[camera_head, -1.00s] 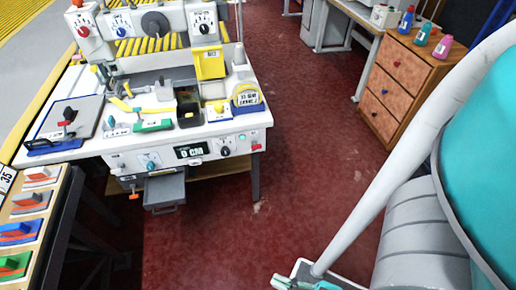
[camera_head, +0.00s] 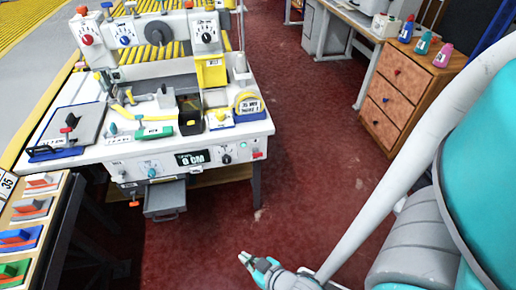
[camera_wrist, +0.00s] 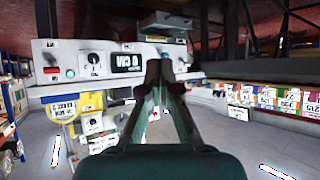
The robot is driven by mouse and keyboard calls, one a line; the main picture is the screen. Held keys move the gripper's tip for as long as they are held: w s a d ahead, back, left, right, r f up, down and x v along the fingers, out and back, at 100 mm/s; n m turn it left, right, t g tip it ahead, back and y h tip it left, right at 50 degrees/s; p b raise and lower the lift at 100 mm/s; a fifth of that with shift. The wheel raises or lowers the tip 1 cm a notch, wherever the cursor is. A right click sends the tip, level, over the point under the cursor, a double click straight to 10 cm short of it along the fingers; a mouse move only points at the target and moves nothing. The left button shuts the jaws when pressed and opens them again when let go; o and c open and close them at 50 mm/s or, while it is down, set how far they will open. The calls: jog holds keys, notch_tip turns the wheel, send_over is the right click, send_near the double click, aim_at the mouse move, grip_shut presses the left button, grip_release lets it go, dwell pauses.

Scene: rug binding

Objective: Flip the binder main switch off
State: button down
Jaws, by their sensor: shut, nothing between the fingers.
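The binder (camera_head: 170,160) is a white machine bench, with a front panel that also shows upside down in the wrist view (camera_wrist: 80,80). The panel carries a display (camera_head: 191,158), a black-and-white dial (camera_head: 226,159), a teal knob (camera_head: 152,172) and a small red part (camera_head: 257,155) at its right end. I cannot tell for certain which control is the main switch. My gripper (camera_head: 246,258) is shut and empty, apart from the panel and low in front of the bench. In the wrist view my gripper (camera_wrist: 161,78) covers part of the panel beside the display.
A grey drawer (camera_head: 165,200) juts out under the panel. A rack of coloured pieces (camera_head: 25,215) stands at the left. A wooden drawer cabinet (camera_head: 395,85) with bottles on top stands at the right. Red floor (camera_head: 300,160) between them is clear.

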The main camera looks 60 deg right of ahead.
jog(key=w+d+f+m+g+h, duration=0.15)
jog(key=w+d+m+g, duration=0.3)
jog(key=w+d, duration=1.25)
jog(key=d+r+m+g+y, duration=0.1)
jog(key=d+r+g, duration=0.1)
jog(key=d+r, duration=0.6)
jog(key=d+r+m+g+y, duration=0.1)
jog(key=d+r+g, duration=0.1)
jog(key=d+r, duration=0.6)
jog(key=d, duration=0.6)
jog(key=shift+r, duration=0.3)
jog(key=shift+f+m+g, duration=0.15)
jog(key=shift+m+g, duration=0.1)
